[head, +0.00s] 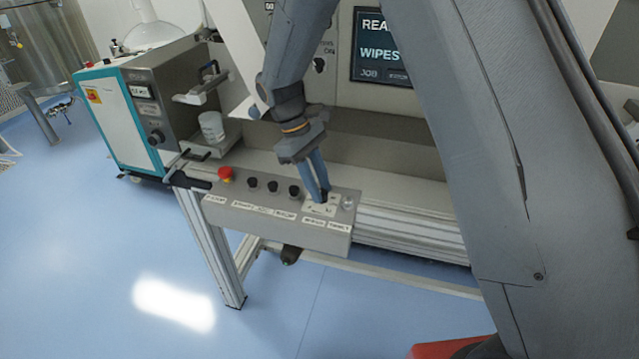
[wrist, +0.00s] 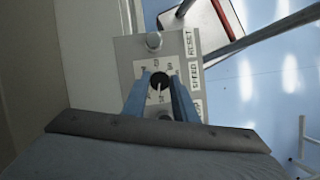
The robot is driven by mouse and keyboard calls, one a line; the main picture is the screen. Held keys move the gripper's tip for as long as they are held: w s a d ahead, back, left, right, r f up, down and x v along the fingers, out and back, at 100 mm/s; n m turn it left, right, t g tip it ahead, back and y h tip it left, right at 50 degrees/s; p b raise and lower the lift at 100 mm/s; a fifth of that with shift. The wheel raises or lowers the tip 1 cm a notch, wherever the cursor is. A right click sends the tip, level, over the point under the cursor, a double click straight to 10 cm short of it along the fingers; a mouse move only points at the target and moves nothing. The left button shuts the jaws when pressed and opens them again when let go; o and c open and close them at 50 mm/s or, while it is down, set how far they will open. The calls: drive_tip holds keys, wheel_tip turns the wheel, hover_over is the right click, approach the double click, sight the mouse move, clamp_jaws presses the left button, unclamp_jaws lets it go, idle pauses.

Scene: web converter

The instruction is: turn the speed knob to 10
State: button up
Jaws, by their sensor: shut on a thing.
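The speed knob (wrist: 160,80) is a small black round knob on a white dial plate with numbers around it, next to a label reading SPEED (wrist: 194,76). My gripper (wrist: 160,90) is at the knob with one blue finger on each side, shut on it. A light pointer mark shows on the knob, but the dial numbers are too small to read. In the head view my gripper (head: 323,197) reaches down to the white dial plate (head: 314,208) near the right end of the grey control box (head: 325,240). The fingers mostly hide the knob there.
A silver button labelled RESET (wrist: 153,41) sits beside the dial. Several black knobs, one of them here (head: 273,187), and a red emergency button (head: 225,174) stand along the box to the left. A screen (head: 380,50) reads WIPES behind. Blue floor is open in front.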

drive_tip(key=shift+s+n+t+p, duration=0.1)
drive_tip(key=shift+n+t+p, duration=0.3)
drive_tip(key=shift+n, duration=1)
drive_tip(key=shift+a+h, duration=0.1)
drive_tip(key=shift+h, duration=0.2)
drive_tip(key=o, duration=1)
drive_tip(key=shift+b+v, duration=1.25)
drive_tip(key=shift+v, duration=2.65)
drive_tip(key=shift+s, duration=0.1)
